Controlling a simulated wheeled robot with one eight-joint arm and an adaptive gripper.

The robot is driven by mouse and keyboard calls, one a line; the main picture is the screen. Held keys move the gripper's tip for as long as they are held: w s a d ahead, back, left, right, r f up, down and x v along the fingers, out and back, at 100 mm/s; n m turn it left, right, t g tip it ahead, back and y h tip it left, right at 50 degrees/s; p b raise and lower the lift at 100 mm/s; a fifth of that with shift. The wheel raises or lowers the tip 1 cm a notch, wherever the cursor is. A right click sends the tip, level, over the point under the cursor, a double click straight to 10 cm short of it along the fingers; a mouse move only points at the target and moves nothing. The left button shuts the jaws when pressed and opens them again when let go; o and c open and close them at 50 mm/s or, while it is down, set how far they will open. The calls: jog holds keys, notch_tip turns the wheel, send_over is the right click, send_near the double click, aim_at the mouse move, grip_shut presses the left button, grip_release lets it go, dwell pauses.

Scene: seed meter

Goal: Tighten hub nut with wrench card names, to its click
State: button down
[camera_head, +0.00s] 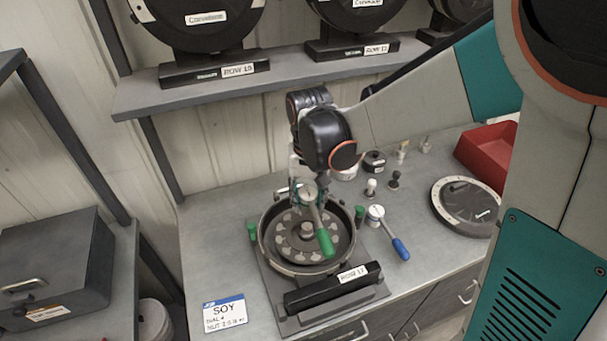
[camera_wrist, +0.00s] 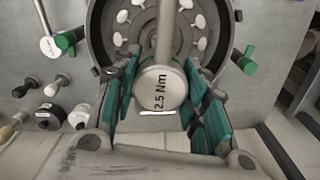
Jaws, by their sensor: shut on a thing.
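My gripper (camera_head: 308,190) is shut on the round head of the green-handled wrench (camera_head: 326,242). In the wrist view the wrench head (camera_wrist: 161,88) reads "2.5 Nm" and lies between the teal finger pads. Its handle reaches over the seed meter (camera_head: 262,250) toward the front. The hub nut (camera_head: 307,229) shows at the middle of the meter's seed disc, and the wrench appears held above it and apart. The wrist view hides the nut. The card (camera_head: 224,313) at front left reads "SOY"; its nut line looks like 2.5 N m but is small.
A blue-handled wrench (camera_head: 400,248) lies right of the meter. Small knobs (camera_head: 371,187) and a black cap (camera_head: 374,161) stand behind it. A round cover (camera_head: 466,206) and a red bin (camera_head: 487,155) are at the right. A shelf (camera_head: 215,92) with spare meters hangs above.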

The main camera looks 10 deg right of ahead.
jog(key=shift+w+f, duration=0.1)
jog(key=shift+w, duration=0.1)
jog(key=b, duration=0.5)
send_over(307, 226)
jog(key=shift+f, duration=3.35)
jog(key=shift+f+b, duration=1.4)
jog(key=shift+b, duration=0.15)
jog(key=c, duration=0.9)
grip_release()
jog(key=o, duration=0.5)
jog(key=shift+r, duration=0.1)
